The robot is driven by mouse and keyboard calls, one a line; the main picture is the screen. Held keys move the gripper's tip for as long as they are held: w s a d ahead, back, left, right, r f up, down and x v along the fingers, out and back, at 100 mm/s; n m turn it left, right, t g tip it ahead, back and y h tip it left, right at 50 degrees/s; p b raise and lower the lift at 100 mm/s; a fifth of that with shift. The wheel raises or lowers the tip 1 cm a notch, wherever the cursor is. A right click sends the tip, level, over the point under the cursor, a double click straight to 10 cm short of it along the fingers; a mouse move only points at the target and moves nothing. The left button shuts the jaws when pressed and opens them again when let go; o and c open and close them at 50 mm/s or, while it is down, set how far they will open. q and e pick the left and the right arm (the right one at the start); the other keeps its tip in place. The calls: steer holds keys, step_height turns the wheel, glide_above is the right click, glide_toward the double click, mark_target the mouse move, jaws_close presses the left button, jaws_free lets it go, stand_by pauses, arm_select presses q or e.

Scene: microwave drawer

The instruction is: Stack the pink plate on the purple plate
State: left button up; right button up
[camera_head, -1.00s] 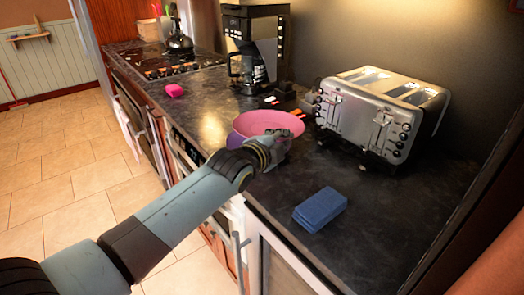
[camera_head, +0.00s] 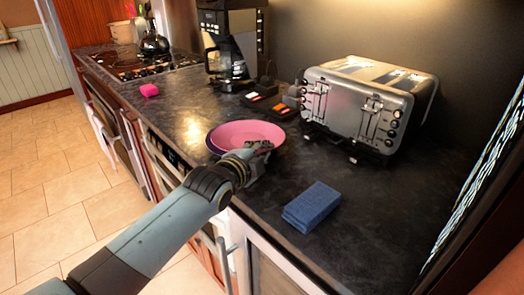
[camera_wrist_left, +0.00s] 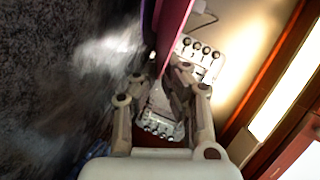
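The pink plate (camera_head: 250,132) lies over the purple plate (camera_head: 214,148) on the dark counter. The purple plate shows only as a narrow rim along the left and front. My left gripper (camera_head: 261,150) is at the near right rim of the pink plate and appears shut on it. In the left wrist view, the pink plate (camera_wrist_left: 174,28) is seen edge-on between the fingers (camera_wrist_left: 161,80), with a strip of the purple plate (camera_wrist_left: 148,18) beside it. My right gripper is out of view.
A silver toaster (camera_head: 365,105) stands right of the plates. A blue sponge-like block (camera_head: 312,206) lies in front of it. A coffee maker (camera_head: 232,45) and small dark items (camera_head: 268,105) are behind. Bare counter surrounds the blue block.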

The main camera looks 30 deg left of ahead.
arm_select(q)
steer(key=o, duration=0.4)
steer(key=shift+o, duration=0.2)
steer(key=shift+r, duration=0.3)
steer(key=v, duration=1.2)
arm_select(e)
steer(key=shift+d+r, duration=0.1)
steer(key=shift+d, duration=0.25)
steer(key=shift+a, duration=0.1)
